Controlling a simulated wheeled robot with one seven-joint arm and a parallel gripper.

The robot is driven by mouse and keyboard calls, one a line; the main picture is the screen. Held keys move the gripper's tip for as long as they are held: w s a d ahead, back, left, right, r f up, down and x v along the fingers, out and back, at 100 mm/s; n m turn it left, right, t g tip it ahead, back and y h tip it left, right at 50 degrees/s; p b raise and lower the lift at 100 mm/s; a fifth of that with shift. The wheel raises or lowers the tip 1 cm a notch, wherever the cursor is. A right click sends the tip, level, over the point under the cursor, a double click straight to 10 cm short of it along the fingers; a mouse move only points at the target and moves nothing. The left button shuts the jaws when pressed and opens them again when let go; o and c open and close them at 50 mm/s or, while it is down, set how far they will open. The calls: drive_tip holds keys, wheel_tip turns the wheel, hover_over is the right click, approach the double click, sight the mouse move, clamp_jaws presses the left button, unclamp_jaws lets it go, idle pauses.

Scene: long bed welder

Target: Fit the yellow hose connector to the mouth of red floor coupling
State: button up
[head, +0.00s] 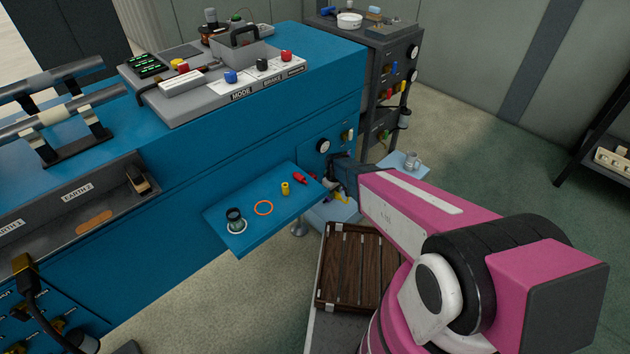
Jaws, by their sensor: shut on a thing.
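My pink arm reaches across from the right, and its dark wrist ends beside the front of the blue machine. My gripper (335,187) is small in the head view and partly hidden by my wrist. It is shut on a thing.
A blue shelf (255,236) juts from the machine, left of my gripper. A slatted wooden board (350,268) lies in front.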

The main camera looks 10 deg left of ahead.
drive_tip(key=shift+w+a, duration=0.1)
drive_tip(key=shift+a, duration=0.05)
drive_tip(key=shift+w+a, duration=0.85)
drive_tip(key=shift+a, duration=0.2)
drive_tip(key=shift+w+a, duration=0.8)
drive_tip(key=shift+a, duration=0.25)
drive_tip(key=shift+o, duration=1.4)
clamp_jaws()
